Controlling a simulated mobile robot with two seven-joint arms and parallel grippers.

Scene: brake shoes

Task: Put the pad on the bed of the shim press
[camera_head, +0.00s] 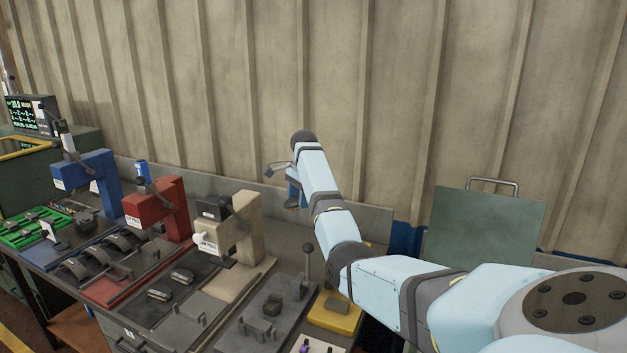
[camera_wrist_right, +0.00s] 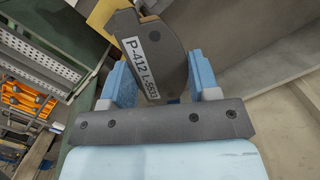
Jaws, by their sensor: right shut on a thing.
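The pad (camera_wrist_right: 160,62) is a dark curved piece with a white label reading P-412 and a smaller number. In the wrist view it sits between the two blue fingers of my right gripper (camera_wrist_right: 160,88), which is shut on it. In the head view my right gripper (camera_head: 294,188) is raised near the back wall, right of the beige press (camera_head: 246,232). The blue press (camera_head: 95,172), red press (camera_head: 168,208) and beige press stand in a row on the bench. Their small labels are too blurred to tell which is the shim press. My left gripper is not in view.
Dark trays with curved shoes (camera_head: 125,242) and small metal parts lie before the presses. A grey fixture with an upright lever (camera_head: 307,270) stands right of the beige press. A green bin (camera_head: 35,227) and a screen (camera_head: 28,115) are at the left. The corrugated wall stands behind.

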